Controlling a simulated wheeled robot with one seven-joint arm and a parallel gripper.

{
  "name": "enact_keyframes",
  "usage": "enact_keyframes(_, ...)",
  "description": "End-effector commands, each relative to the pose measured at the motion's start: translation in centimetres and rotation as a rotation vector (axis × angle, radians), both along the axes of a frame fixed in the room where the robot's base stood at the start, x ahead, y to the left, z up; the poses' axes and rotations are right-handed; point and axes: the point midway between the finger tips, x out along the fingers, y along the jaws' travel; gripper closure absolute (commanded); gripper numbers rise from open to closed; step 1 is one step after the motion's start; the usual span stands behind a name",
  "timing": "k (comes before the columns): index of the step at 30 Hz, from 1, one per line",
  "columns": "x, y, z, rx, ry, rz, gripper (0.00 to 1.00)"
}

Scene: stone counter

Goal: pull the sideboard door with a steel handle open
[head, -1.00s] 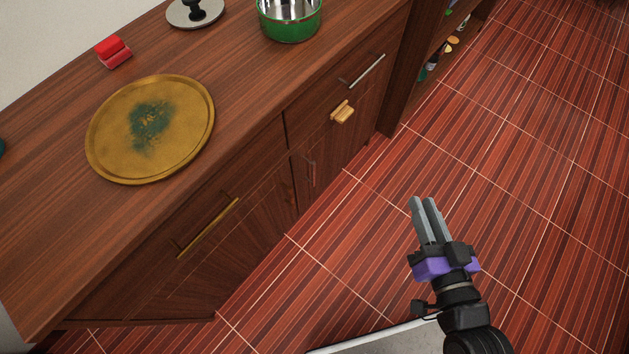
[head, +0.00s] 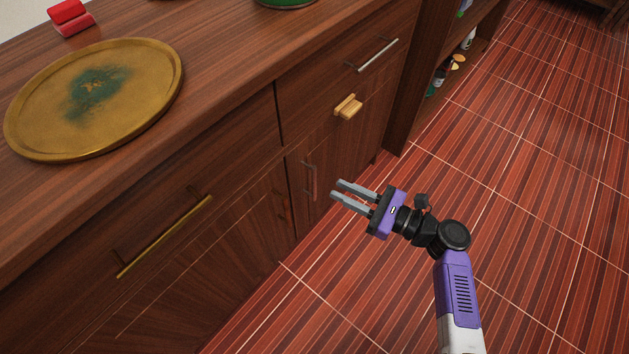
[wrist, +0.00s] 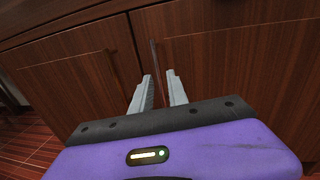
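The sideboard door (head: 345,150) on the right has a thin upright steel-looking handle (head: 310,181) near its left edge. It is shut, flush with the front. My gripper (head: 337,190) is open and empty, its two grey fingers pointing left at that handle, apparently a short way off it. In the wrist view the handle (wrist: 154,56) stands upright just beyond the fingertips (wrist: 159,75), roughly in line with the gap between them. Whether anything touches cannot be told. The left door has a reddish upright handle (head: 283,206).
A brass bar handle (head: 165,236) and a steel bar handle (head: 378,55) stick out from the drawers above. A wooden handle (head: 348,106) juts out at the upper right. A golden tray (head: 150,60) and a red object (head: 70,17) lie on top. The floor at right is clear.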

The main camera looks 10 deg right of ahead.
Motion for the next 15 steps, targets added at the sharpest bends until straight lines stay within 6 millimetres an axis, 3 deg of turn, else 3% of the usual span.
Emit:
enact_keyframes(5, 0.1, 0.8, 0.0, 0.037, 0.038, 0.019, 0.80)
enact_keyframes(15, 3.4, 4.4, -0.2, 0.035, 0.036, 0.019, 0.80)
